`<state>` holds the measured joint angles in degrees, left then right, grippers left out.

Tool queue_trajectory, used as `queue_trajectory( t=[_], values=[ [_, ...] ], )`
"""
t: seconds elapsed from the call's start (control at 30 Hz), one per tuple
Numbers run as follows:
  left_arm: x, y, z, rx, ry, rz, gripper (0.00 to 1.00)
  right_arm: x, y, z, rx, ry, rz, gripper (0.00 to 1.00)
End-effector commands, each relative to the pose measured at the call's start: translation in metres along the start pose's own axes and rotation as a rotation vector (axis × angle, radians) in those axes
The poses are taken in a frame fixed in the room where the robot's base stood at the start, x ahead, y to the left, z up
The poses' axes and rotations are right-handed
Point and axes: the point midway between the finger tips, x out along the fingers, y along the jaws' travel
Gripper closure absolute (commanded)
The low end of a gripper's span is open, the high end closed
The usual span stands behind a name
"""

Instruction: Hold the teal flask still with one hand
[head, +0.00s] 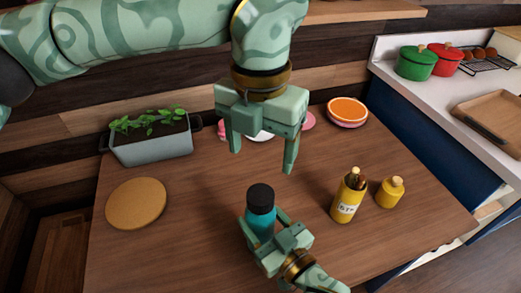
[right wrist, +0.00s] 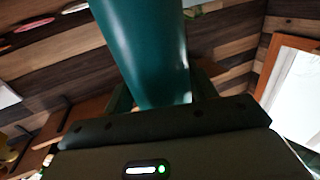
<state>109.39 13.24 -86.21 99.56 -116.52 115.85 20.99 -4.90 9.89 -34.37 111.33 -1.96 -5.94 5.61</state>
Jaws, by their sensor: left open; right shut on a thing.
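The teal flask (head: 261,213) with a black lid stands upright near the front middle of the wooden table in the head view. My right gripper (head: 265,226) is shut on the flask's body from the front right and hides its lower part. In the right wrist view, the flask (right wrist: 145,50) fills the space between the fingers and looks tilted there. My left gripper (head: 262,157) is open and empty. It hangs above the table, behind and above the flask's lid, with its fingers pointing down.
A round cork mat (head: 136,203) and a planter (head: 152,143) are on the left. Orange-topped bowls (head: 347,111) sit at the back.

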Motion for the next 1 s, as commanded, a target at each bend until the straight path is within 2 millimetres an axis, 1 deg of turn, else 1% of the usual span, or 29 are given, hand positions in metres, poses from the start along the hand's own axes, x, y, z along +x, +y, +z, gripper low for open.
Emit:
queue_trajectory(
  t=[0.07, 0.1, 0.17, 0.2, 0.47, 0.57, 0.63, 0.77, 1.0],
  values=[
    [0.0, 0.0, 0.0, 0.0, 0.0, 0.0, 0.28, 0.0, 0.0, 0.0, 0.0, 0.0, 0.0, 1.0],
    [0.0, 0.0, 0.0, 0.0, 0.0, 0.0, 0.28, 0.0, 0.0, 0.0, 0.0, 0.0, 0.0, 0.41],
    [0.0, 0.0, 0.0, 0.0, 0.0, 0.0, 0.28, 0.0, 0.0, 0.0, 0.0, 0.0, 0.0, 0.24],
    [0.0, 0.0, 0.0, 0.0, 0.0, 0.0, 0.28, 0.0, 0.0, 0.0, 0.0, 0.0, 0.0, 0.18],
    [0.0, 0.0, 0.0, 0.0, -0.001, 0.0, 0.28, -0.001, 0.0, 0.0, 0.0, 0.0, 0.0, 0.18],
    [-0.002, 0.0, 0.0, 0.0, -0.002, 0.001, 0.28, -0.005, 0.0, 0.0, 0.0, -0.002, 0.0, 0.18],
    [-0.005, -0.001, -0.001, 0.0, -0.004, 0.002, 0.28, -0.014, 0.0, 0.0, 0.0, -0.002, 0.0, 0.18],
    [-0.014, -0.001, -0.002, 0.0, -0.009, 0.005, 0.28, -0.039, 0.0, -0.001, -0.001, -0.004, 0.0, 0.18],
    [-0.029, -0.002, -0.004, 0.0, -0.018, 0.009, 0.28, -0.099, 0.0, -0.001, 0.0, -0.005, -0.001, 0.18]
  ],
)
